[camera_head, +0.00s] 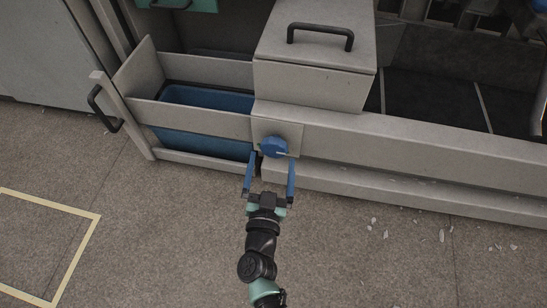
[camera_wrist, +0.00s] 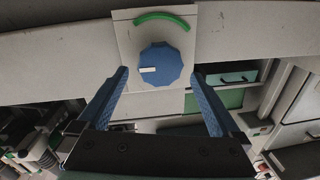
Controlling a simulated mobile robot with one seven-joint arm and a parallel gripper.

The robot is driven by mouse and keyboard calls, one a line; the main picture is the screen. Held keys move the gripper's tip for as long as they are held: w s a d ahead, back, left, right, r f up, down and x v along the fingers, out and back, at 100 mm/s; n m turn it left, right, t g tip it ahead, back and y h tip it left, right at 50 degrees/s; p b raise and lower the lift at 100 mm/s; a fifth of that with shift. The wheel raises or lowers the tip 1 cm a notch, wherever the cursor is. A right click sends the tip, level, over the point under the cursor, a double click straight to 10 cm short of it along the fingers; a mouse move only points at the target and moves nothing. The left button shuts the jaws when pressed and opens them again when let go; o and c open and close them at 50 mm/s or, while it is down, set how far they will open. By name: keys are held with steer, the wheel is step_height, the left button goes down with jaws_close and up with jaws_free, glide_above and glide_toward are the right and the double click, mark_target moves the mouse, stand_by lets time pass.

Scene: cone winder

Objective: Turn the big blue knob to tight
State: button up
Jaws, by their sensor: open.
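The big blue knob (camera_head: 274,147) sits on a light square plate on the front of the machine's beam. In the wrist view the knob (camera_wrist: 161,66) is faceted, with a white pointer mark toward its left side. A green arc (camera_wrist: 162,19) is marked on the plate above it. My gripper (camera_head: 271,168) is open, its two blue fingers pointing at the knob. In the wrist view the fingers of my gripper (camera_wrist: 161,78) stand apart, one on each side below the knob. They hold nothing, and I see no contact with the knob.
A grey box with a black handle (camera_head: 320,36) stands above the knob. An open drawer with a blue inside (camera_head: 205,110) and a black side handle (camera_head: 104,110) is at left. Pale scraps (camera_head: 441,236) lie on the floor at right. Yellow floor lines (camera_head: 82,254) are at lower left.

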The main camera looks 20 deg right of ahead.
mark_target(274, 151)
steer(key=shift+b+x, duration=0.75)
steer(key=shift+x, duration=1.2)
steer(key=shift+c, duration=0.3)
steer(key=c, duration=1.2)
